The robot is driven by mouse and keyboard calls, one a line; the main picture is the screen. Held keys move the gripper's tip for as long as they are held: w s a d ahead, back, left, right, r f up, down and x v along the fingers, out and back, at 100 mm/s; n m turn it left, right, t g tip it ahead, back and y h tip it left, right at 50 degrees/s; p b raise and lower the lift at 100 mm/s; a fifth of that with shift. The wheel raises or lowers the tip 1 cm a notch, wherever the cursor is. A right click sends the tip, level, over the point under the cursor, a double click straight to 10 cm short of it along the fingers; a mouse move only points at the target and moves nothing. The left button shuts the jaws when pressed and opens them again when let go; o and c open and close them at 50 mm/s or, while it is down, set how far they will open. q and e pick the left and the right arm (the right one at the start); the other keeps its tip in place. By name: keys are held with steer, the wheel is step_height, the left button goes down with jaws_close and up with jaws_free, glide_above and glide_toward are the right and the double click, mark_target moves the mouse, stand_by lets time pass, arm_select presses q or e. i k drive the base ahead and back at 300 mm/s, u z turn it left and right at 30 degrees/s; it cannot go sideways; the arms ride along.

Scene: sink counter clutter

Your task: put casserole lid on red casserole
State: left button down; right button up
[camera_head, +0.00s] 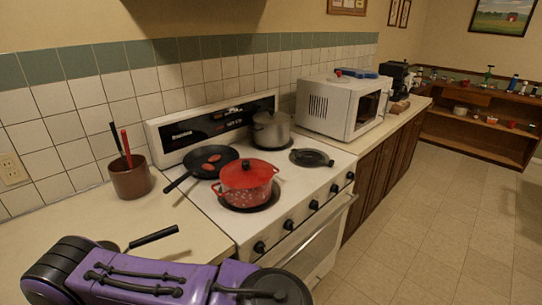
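The red casserole (250,194) has a speckled lower wall and stands on the front-left burner of the white stove. A plain red casserole lid (262,174) with a dark knob rests on top of it and covers its opening. The lid looks roughly level; I cannot tell whether its rim sits fully flush. My purple arm crosses the lower left of the view, over the counter and in front of the stove, apart from the casserole. No gripper fingers of mine show. My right arm is out of view.
A black frying pan (211,157) with pinkish pieces sits behind-left of the casserole, and a grey pot (271,131) behind it. A brown utensil crock (131,179) and a black handle (153,236) are left; a microwave (340,106) is right.

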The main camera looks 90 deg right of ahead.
mark_target(247, 173)
steer(key=z, duration=2.35)
